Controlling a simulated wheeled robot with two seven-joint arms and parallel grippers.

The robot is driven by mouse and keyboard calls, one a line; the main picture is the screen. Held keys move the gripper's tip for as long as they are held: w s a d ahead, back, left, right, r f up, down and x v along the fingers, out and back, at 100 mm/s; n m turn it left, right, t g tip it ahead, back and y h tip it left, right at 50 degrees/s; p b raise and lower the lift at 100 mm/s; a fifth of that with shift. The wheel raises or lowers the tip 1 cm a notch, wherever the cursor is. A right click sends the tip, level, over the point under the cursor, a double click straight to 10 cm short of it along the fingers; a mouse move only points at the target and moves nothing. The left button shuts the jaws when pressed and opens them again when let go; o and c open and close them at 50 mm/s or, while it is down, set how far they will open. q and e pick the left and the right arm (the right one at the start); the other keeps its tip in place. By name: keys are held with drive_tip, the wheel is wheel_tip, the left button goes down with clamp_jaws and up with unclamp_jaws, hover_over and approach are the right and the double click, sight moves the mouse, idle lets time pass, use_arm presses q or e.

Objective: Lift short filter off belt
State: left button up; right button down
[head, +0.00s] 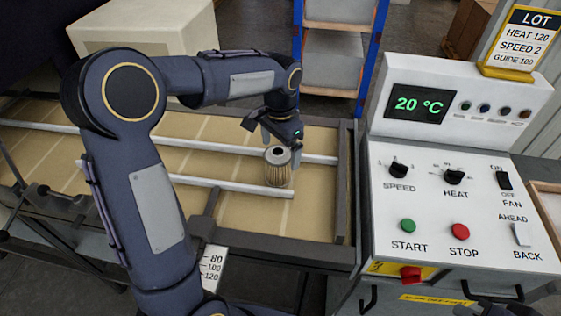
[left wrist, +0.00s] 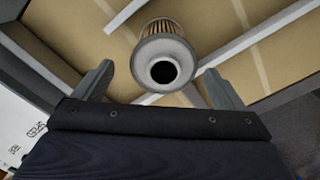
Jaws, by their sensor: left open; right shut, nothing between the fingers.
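The short filter (head: 278,168) is a small pleated tan cylinder with a grey end cap and a dark centre hole. It stands upright on the tan belt (head: 235,222), between two white guide rails near the belt's right end. In the left wrist view the filter (left wrist: 163,48) lies between and just beyond the finger tips, with a visible gap on each side. My left gripper (head: 276,138) is open and empty, just above and behind the filter. My right gripper (head: 487,308) barely shows at the bottom edge of the head view, shut and empty.
White guide rails (head: 232,188) run along both sides of the filter. A control panel (head: 450,190) with knobs, buttons and a 20 °C display stands to the right. A LOT card (head: 523,40) sits on top. A blue-framed rack (head: 338,50) stands behind.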

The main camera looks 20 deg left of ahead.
use_arm(q)
drive_tip(key=f, duration=0.6)
drive_tip(key=shift+a+p, duration=0.25)
drive_tip(key=shift+p, duration=0.1)
drive_tip(key=shift+r, duration=0.1)
drive_tip(key=c, duration=1.1)
